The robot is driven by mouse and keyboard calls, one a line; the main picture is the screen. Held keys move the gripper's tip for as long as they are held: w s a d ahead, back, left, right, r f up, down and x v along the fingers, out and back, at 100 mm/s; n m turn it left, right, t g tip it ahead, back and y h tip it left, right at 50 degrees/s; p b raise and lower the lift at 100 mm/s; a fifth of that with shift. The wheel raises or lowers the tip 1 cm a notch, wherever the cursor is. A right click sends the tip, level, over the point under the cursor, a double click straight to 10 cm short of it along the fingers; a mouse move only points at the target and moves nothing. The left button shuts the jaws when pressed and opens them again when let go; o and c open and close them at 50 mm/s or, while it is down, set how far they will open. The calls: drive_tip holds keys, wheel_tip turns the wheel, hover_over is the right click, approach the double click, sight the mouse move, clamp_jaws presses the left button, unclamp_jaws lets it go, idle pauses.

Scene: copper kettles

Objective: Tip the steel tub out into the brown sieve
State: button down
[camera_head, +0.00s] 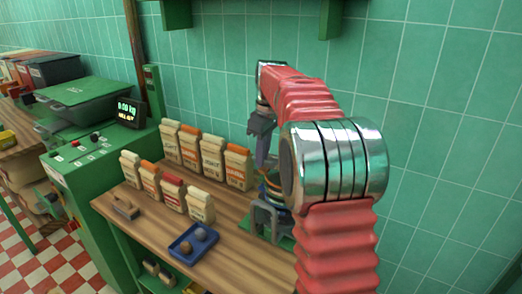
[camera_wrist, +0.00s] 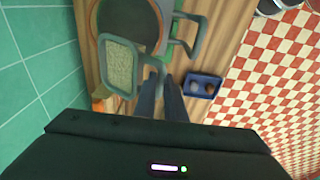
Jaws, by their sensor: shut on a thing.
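My gripper (camera_wrist: 162,84) is shut on the handle side of the steel tub (camera_wrist: 136,58), a rectangular grey-green tub in the wrist view. Pale grainy stuff fills much of its inside, and it looks about level. The brown sieve (camera_wrist: 128,20), round and dark, shows at the top of the wrist view, cut off by the frame edge. The tub overlaps its near edge in the picture; their height difference I cannot tell. In the head view my gripper (camera_head: 262,150) points down above the right of the bench; tub and sieve are mostly hidden by my arm.
A grey stand (camera_head: 268,208) is under my gripper. A blue tray (camera_head: 193,242) with small round lumps lies on the wooden bench (camera_head: 238,262). Several paper bags (camera_head: 206,160) stand in rows to the left, near a brush (camera_head: 124,206) and a green scale (camera_head: 90,160). Tiled wall behind.

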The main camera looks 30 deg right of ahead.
drive_tip(key=shift+w, duration=0.1)
drive_tip(key=shift+d, duration=0.15)
drive_tip(key=shift+d, duration=0.15)
